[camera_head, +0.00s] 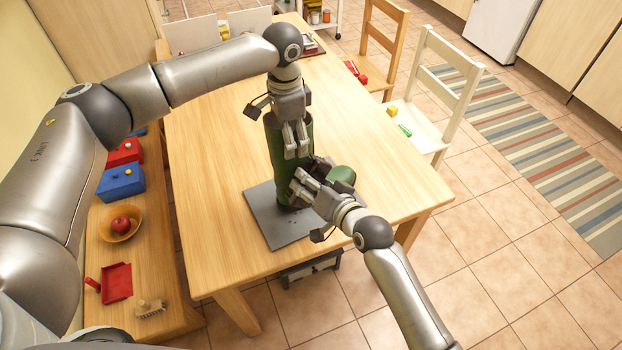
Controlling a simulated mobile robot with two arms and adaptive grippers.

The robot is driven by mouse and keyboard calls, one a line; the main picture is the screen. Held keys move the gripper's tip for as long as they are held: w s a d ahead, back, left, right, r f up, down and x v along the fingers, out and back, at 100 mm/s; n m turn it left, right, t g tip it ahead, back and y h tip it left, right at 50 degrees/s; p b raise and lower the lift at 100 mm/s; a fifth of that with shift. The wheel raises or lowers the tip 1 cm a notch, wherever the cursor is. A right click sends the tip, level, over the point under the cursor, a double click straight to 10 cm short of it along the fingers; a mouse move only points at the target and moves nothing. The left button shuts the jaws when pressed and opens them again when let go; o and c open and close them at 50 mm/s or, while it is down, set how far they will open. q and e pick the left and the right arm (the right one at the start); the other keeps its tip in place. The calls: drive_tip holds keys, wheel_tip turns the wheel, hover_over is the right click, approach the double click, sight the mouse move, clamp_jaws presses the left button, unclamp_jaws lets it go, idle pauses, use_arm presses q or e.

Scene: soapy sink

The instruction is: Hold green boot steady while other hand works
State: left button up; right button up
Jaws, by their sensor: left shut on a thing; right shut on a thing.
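The green boot (275,150) stands upright on a dark grey mat (275,226) on the wooden table, with its rounded toe (343,174) pointing right. My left gripper (296,148) comes down from above and is shut on the upper shaft of the boot. My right gripper (302,186) reaches in from the lower right and is shut on the boot low on the shaft, near the ankle. Its fingers and wrist hide part of the foot. I see no separate tool in either gripper.
The wooden table (215,225) is mostly clear around the mat. A bench at left holds a red box (125,152), a blue box (121,182), a bowl (121,229) with an apple, and a red dustpan (117,283). A white chair (428,110) and a wooden chair (381,50) stand at right.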

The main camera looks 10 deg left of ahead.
sight(311, 174)
wheel_tip(311, 174, down, 5)
drive_tip(key=shift+w+r, duration=0.1)
drive_tip(key=shift+a+r, duration=0.15)
drive_tip(key=shift+r, duration=4)
drive_tip(key=shift+f, duration=4.6)
drive_tip(key=shift+w+r, duration=0.1)
drive_tip(key=shift+r, duration=2.1)
use_arm(q)
drive_tip(key=shift+s+f, duration=0.1)
drive_tip(key=shift+f, duration=0.2)
use_arm(e)
drive_tip(key=shift+r, duration=2.45)
drive_tip(key=shift+s+d, duration=0.2)
drive_tip(key=shift+s, duration=0.05)
